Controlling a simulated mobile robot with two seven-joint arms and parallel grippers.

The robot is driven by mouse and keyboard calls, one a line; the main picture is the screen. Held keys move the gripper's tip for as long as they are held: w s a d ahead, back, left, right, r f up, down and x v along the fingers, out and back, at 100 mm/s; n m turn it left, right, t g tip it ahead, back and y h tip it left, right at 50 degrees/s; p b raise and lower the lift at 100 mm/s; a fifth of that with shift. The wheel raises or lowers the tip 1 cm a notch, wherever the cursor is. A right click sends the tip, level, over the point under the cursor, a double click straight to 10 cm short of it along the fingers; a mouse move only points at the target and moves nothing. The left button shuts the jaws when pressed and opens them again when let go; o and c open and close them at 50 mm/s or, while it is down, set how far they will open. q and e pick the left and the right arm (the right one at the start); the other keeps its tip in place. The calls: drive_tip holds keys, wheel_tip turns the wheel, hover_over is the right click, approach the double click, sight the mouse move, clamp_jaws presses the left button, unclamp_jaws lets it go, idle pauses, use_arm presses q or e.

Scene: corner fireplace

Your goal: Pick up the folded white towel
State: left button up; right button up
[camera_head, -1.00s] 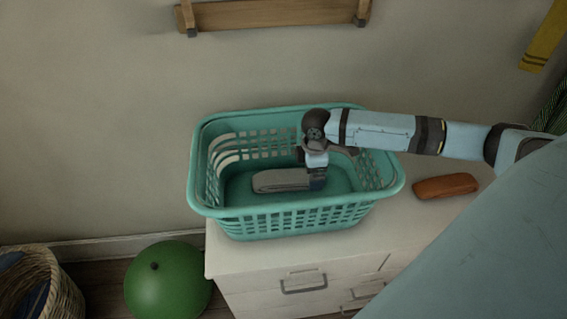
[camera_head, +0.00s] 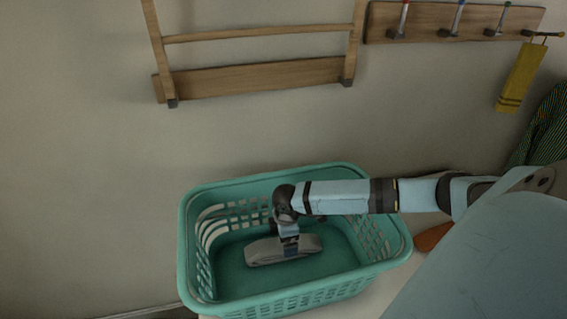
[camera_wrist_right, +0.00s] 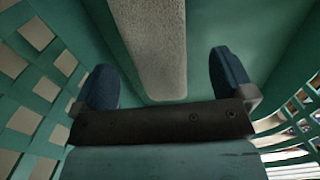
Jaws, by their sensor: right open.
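The folded towel, light grey-white in this light, (camera_head: 262,253) lies on the floor of a teal laundry basket (camera_head: 190,235). In the right wrist view the towel (camera_wrist_right: 153,45) runs away from me as a long strip, lined up between my two fingers. My right gripper (camera_head: 289,250) reaches down into the basket over the middle of the towel and hides part of it. Its blue fingers (camera_wrist_right: 165,80) stand wide apart, one to each side of the towel's line, with gaps to the towel. My left gripper is not in view.
The basket's slatted walls rise around my right gripper. The basket stands on a pale cabinet top, with a brown object (camera_head: 432,237) to its right. A wooden rack (camera_head: 250,80) and a hook rail with a yellow cloth (camera_head: 520,78) hang on the wall behind.

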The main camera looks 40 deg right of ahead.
drive_tip(key=shift+d+f+p, duration=0.1)
drive_tip(key=shift+f+p, duration=0.35)
drive_tip(key=shift+f, duration=2.25)
drive_tip(key=c, duration=1)
drive_tip(key=shift+r, duration=0.15)
drive_tip(key=shift+c, duration=0.2)
